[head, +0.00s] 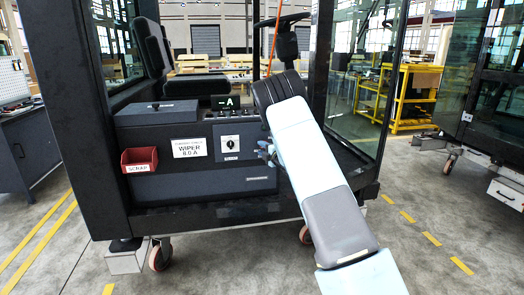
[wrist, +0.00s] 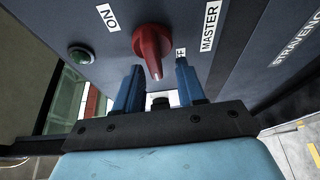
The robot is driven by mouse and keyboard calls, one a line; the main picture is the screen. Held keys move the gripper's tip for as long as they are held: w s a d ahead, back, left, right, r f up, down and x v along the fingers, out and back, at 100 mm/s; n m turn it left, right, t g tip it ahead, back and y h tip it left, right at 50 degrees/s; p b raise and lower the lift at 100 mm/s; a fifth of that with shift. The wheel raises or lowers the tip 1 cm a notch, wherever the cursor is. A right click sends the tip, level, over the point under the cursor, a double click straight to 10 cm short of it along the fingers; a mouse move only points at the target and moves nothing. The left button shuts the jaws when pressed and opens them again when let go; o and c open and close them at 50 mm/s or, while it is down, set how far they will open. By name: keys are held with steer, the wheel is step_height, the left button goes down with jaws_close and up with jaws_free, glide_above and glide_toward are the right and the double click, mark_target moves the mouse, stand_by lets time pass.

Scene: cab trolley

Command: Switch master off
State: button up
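The master switch is a red rotary handle (wrist: 152,48) on a dark panel in the wrist view. A white MASTER label (wrist: 210,27) is to its right. In the head view my gripper (head: 266,152) is at the console's right part; the red handle is hidden there.
The console (head: 165,115) carries a red scrap bin (head: 139,160), a WIPER label (head: 189,148) and another rotary knob (head: 230,145). Dark cab posts (head: 390,95) and a steering wheel (head: 282,20) stand near my arm.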

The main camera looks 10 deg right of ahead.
steer(key=v, duration=1.3)
steer(key=shift+s+d, duration=0.15)
steer(key=s+d+r+m+h, duration=0.3)
steer(key=r+m+h, duration=0.3)
steer(key=r, duration=0.4)
steer(key=s+r+m+g+h, duration=0.2)
steer(key=s+r+m+g, duration=0.2)
steer(key=s+r+m, duration=0.65)
steer(key=s+a+m+g, duration=0.3)
steer(key=s, duration=1.5)
steer(key=s+a+m+g+y, duration=0.1)
steer(key=s+a+m+g, duration=0.2)
steer(key=s, duration=1.6)
steer(key=shift+s+a+g, duration=0.25)
steer(key=shift+a+g, duration=0.25)
steer(key=shift+o, duration=0.3)
steer(key=shift+f, duration=0.15)
